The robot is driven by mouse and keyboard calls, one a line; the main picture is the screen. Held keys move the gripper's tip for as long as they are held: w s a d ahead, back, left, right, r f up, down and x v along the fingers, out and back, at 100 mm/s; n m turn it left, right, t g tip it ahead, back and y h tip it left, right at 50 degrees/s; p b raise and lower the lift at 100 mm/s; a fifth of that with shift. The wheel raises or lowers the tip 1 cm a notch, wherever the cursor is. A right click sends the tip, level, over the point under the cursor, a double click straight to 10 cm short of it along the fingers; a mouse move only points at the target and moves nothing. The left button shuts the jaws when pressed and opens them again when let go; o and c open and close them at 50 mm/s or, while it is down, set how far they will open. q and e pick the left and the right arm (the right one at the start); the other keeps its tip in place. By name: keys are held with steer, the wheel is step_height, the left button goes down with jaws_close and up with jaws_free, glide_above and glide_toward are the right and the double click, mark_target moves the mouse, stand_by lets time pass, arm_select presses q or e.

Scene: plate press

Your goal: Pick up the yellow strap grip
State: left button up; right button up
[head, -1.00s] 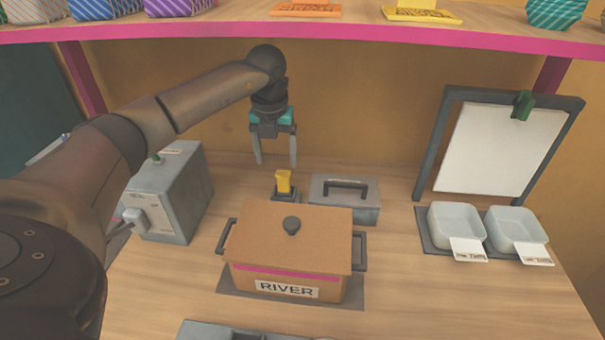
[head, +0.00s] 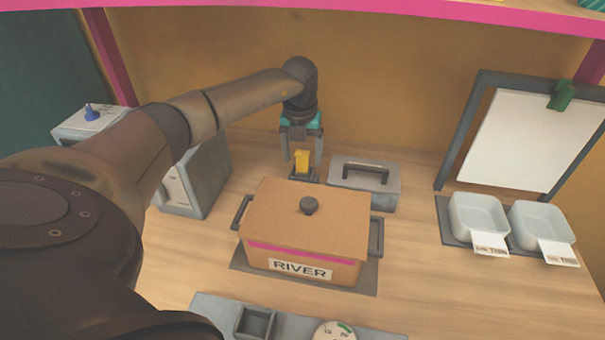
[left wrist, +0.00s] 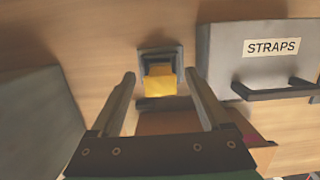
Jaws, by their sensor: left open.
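The yellow strap grip (head: 302,161) stands upright in a small dark holder (head: 303,175) behind the RIVER box. In the left wrist view the yellow strap grip (left wrist: 159,82) shows beyond and between my fingers, with its dark holder (left wrist: 173,53) around its base. My left gripper (head: 302,168) is open and points down over the grip, one finger to each side. In the left wrist view my left gripper (left wrist: 160,83) has its fingers apart with nothing clamped between them. My right gripper is not in view.
The lidded RIVER box (head: 308,225) stands just in front of the grip. A grey STRAPS case (head: 364,185) is close on the right. A grey machine (head: 197,180) stands to the left. White trays (head: 478,217) and a clipboard stand at the right.

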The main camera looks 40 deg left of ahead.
arm_select(q)
jaws_close()
stand_by(0.5)
